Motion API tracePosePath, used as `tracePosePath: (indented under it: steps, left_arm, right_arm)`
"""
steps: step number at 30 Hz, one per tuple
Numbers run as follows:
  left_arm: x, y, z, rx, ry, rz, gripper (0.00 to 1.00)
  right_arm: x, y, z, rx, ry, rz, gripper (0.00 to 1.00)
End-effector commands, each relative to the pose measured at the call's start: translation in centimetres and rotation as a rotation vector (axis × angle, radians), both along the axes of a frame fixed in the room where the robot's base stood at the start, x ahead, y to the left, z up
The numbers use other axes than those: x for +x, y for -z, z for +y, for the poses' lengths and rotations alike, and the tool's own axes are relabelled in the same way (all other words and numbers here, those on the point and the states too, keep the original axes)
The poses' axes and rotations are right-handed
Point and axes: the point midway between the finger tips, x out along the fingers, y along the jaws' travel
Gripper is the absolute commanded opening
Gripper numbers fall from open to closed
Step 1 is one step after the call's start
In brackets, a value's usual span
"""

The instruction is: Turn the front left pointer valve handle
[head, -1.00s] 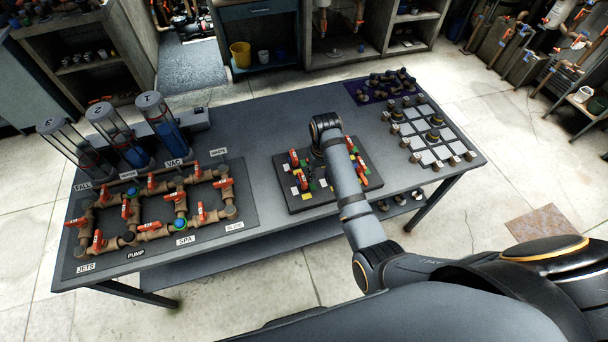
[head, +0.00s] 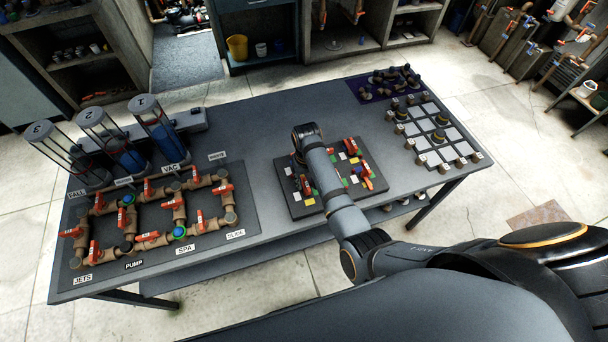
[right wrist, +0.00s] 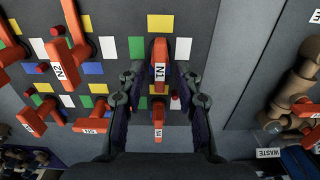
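The valve board (head: 294,211) lies mid-table with several orange-red pointer handles and coloured squares. My right gripper (right wrist: 160,76) points down over its left part, its fingers mostly hidden behind my arm in the head view. The right wrist view sees the board from the opposite side. There the front left pointer handle, labelled N1 (right wrist: 160,62), lies between the two dark fingers, with a gap visible on each side. The gripper is open and holds nothing. Another pointer handle (right wrist: 158,120) lies behind N1, also between the fingers lower in that view. My left gripper is not in view.
The neighbouring handle N2 (right wrist: 62,62) is beside the fingers. A pipe board (head: 110,267) with orange valves and cylinders stands on the left of the table. A grid board (head: 432,130) and purple mat (head: 364,93) with fittings lie right. Bare table separates the boards.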

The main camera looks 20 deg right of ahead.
Motion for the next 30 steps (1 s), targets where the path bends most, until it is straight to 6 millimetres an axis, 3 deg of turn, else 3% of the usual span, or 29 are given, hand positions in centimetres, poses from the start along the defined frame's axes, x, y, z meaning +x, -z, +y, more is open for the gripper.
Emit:
tracePosePath:
  steps: [10, 18, 30]
  left_arm:
    - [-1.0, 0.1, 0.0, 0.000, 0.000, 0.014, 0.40]
    - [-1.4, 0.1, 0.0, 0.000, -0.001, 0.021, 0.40]
    - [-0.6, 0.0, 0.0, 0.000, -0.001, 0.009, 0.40]
  right_arm:
    - [-0.5, 0.7, 0.0, 0.000, 0.001, -0.001, 0.34]
    - [-0.4, 0.7, 0.0, 0.000, 0.001, -0.001, 0.00]
    - [-0.4, 0.7, 0.0, 0.000, -0.029, -0.002, 0.00]
